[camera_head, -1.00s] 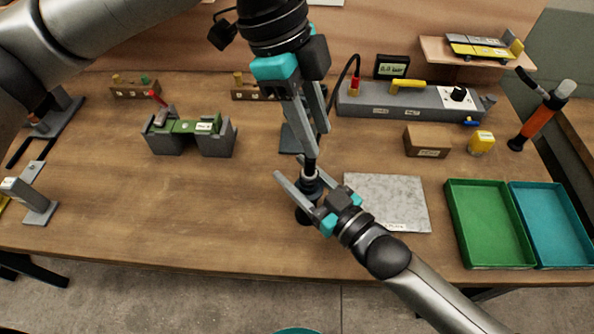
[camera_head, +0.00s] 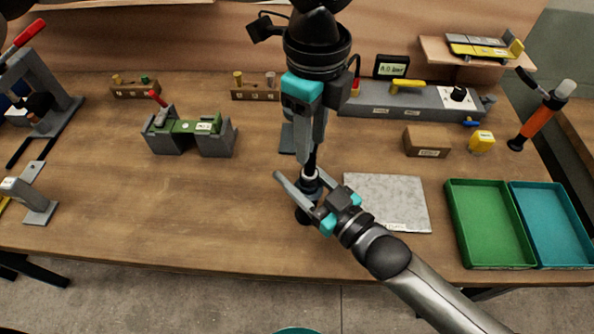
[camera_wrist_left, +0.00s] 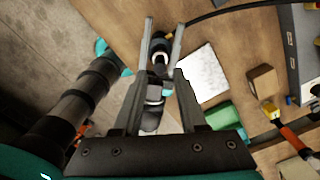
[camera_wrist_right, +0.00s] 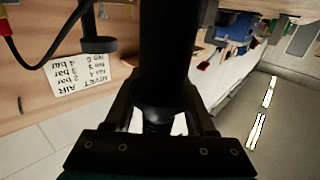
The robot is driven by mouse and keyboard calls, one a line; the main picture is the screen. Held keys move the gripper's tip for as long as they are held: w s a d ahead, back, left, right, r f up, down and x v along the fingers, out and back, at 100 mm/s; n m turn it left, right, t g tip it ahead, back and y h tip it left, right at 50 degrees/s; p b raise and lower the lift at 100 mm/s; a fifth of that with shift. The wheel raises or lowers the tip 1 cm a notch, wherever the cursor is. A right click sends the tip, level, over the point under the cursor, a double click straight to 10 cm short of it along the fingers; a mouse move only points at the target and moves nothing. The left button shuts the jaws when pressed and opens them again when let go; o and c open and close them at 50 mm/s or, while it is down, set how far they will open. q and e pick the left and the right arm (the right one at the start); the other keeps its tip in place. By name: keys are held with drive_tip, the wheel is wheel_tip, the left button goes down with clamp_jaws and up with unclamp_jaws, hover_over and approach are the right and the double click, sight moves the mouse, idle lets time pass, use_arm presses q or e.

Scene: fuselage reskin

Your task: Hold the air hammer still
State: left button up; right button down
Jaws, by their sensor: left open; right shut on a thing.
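The air hammer (camera_head: 304,214) is a dark, upright tool near the middle of the bench, with a pale ring near its top. My right gripper (camera_head: 297,177) is shut around it from the front right. In the right wrist view the dark cylindrical body of the air hammer (camera_wrist_right: 167,55) stands between the fingers. My left gripper (camera_head: 310,150) points down just above the tool and is open. In the left wrist view its two fingers (camera_wrist_left: 162,32) lie on either side of the tool's top; whether they touch it I cannot tell. The gripper hides part of the tool.
A metal plate (camera_head: 388,203) lies right of the tool, with a green tray (camera_head: 488,262) and a teal tray (camera_head: 553,225) beyond. A brown block (camera_head: 427,142) and a grey air unit (camera_head: 420,103) stand behind. A green-topped fixture (camera_head: 190,140) is at left. The front middle bench is clear.

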sight(309, 167)
use_arm(q)
drive_tip(key=shift+f, duration=2.65)
drive_tip(key=shift+c, duration=0.3)
clamp_jaws()
